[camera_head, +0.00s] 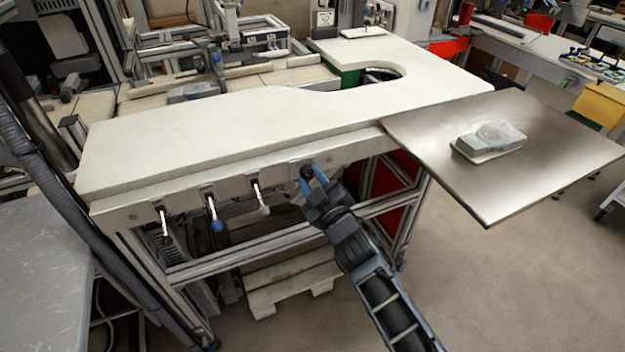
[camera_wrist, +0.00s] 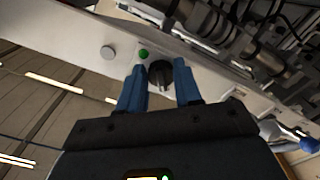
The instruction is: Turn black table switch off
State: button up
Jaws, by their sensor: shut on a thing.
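The black table switch (camera_wrist: 160,74) is a round black knob on the pale front panel under the tabletop. In the wrist view it sits between the two blue fingers of my gripper (camera_wrist: 160,88), which is shut on it. A small green light (camera_wrist: 143,54) shows on the panel just beside the knob. In the head view my gripper (camera_head: 313,181) is at the table's front panel, right of the hanging levers. The knob is mostly hidden there by the fingers.
The white table (camera_head: 230,130) has several levers (camera_head: 213,212) hanging from its front edge, left of my gripper. A metal plate (camera_head: 540,165) with a grey box (camera_head: 490,140) juts out at right. A wooden pallet (camera_head: 290,285) lies below. The floor at the front right is clear.

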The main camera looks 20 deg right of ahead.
jog(key=o, duration=1)
jog(key=shift+s, duration=3.9)
jog(key=shift+s, duration=0.1)
jog(key=s+f+m+g, duration=0.1)
jog(key=s+m+g, duration=0.15)
jog(key=s, duration=2.25)
jog(key=s+r+m, duration=0.1)
jog(key=s+r, duration=0.2)
jog(key=s, duration=0.2)
jog(key=s+r+m, duration=0.2)
jog(key=s+r, duration=0.2)
jog(key=s, duration=0.2)
jog(key=s+r+m, duration=0.1)
jog(key=s+r, duration=0.3)
jog(key=s, duration=0.2)
jog(key=shift+a+r+m+g, duration=0.15)
jog(key=shift+m+g, duration=0.2)
